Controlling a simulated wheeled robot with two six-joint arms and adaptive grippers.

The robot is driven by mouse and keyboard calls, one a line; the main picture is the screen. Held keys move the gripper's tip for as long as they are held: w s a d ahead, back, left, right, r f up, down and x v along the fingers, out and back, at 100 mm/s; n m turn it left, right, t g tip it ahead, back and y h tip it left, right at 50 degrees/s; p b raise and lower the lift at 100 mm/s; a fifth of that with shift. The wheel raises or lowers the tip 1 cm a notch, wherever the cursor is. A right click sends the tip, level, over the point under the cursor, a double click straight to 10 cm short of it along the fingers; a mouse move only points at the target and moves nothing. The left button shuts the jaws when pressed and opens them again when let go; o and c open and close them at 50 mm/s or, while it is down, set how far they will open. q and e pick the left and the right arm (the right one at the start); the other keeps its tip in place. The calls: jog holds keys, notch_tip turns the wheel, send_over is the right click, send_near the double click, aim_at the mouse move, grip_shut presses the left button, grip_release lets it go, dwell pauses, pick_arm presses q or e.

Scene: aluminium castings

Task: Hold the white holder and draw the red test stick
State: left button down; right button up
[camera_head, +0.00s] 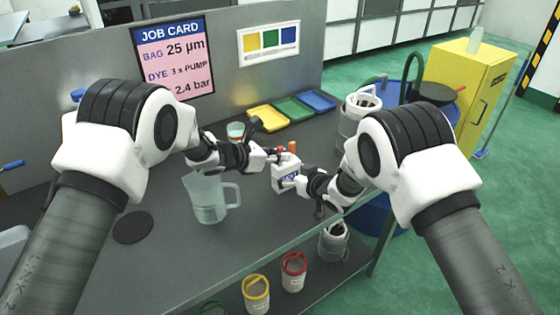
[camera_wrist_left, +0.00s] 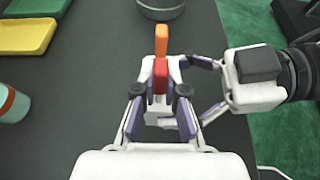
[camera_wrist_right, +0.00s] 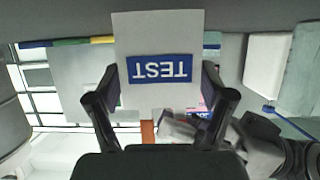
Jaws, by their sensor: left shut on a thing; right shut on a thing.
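The white holder (camera_head: 285,178), a small box with a blue TEST label, is above the table in the head view. My right gripper (camera_head: 301,184) is shut on it; the right wrist view shows the holder (camera_wrist_right: 160,35) upside down in the picture, between the fingers. My left gripper (camera_head: 273,156) is at the top of the holder, shut on the red test stick (camera_wrist_left: 160,76). An orange stick (camera_wrist_left: 161,40) stands just beyond the red one in the left wrist view. The red stick's lower end is hidden, so I cannot tell how deep it sits.
A clear jug (camera_head: 208,200) stands left of the grippers, with a black disc (camera_head: 133,227) nearer the front. Yellow, green and blue trays (camera_head: 267,118) lie at the back. A grey canister (camera_head: 352,112) stands at the right. The front middle of the table is clear.

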pick_arm(q)
notch_tip(320, 180, up, 10)
jog(key=shift+r, duration=0.1)
pick_arm(e)
jog(key=o, duration=1)
jog(key=shift+f, duration=0.1)
